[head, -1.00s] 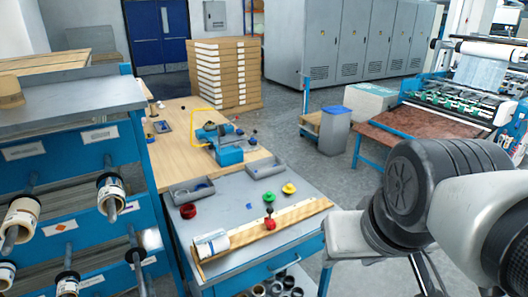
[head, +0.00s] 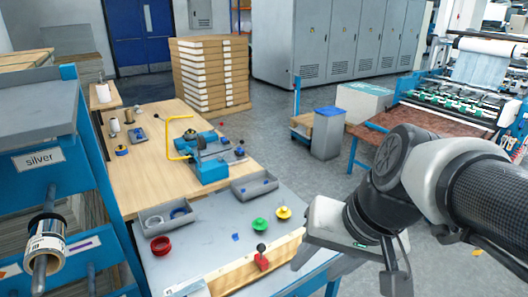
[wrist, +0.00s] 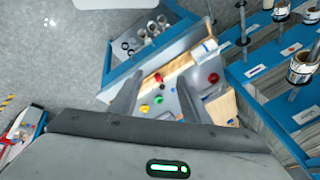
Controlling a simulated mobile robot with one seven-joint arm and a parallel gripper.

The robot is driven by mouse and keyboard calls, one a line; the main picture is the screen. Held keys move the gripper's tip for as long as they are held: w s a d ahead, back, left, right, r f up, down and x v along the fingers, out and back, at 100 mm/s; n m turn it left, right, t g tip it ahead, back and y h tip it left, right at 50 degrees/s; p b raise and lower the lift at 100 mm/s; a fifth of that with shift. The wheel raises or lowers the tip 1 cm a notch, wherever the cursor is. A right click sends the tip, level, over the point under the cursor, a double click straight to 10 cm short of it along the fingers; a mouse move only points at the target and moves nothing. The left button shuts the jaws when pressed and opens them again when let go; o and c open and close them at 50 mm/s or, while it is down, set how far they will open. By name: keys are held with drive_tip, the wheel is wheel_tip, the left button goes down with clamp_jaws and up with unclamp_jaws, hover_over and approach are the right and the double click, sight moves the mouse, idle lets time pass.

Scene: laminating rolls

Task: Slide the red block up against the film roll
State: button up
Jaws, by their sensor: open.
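The red block (head: 262,262), with a dark knob on top, sits on a long pale wooden strip (head: 235,277) along the bench's front edge. It also shows in the wrist view (wrist: 158,77). The film roll (head: 187,288) is cut off by the bottom edge of the head view, left of the block. The wrist view shows the white roll (wrist: 207,47) near the strip's far end, with a gap between it and the block. My gripper (wrist: 157,102) is open and empty, high above the bench. Its fingertips are not clear in the head view.
Green (head: 258,225) and yellow (head: 283,212) discs lie behind the block. A red ring (head: 160,245) lies to the left, near two grey trays (head: 168,214) (head: 254,185). A blue device (head: 210,160) stands farther back. A blue rack (head: 75,200) with rolls borders the left side.

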drive_tip(key=w+a+f+m+g+y+b, duration=0.25)
drive_tip(key=a+f+y+b, duration=0.35)
drive_tip(key=f, duration=0.4)
drive_tip(key=m+t+y+b, duration=0.4)
drive_tip(key=m+t+b, duration=0.8)
drive_tip(key=m, duration=0.9)
approach(261, 255)
wheel_tip(261, 255, up, 3)
drive_tip(key=s+d, duration=0.1)
drive_tip(key=d, duration=0.2)
drive_tip(key=b+x, duration=0.2)
drive_tip(key=x, duration=1.5)
drive_tip(key=shift+s+a, duration=0.35)
drive_tip(key=shift+a, duration=0.05)
drive_tip(key=shift+f, duration=0.15)
drive_tip(key=shift+c, duration=0.5)
clamp_jaws()
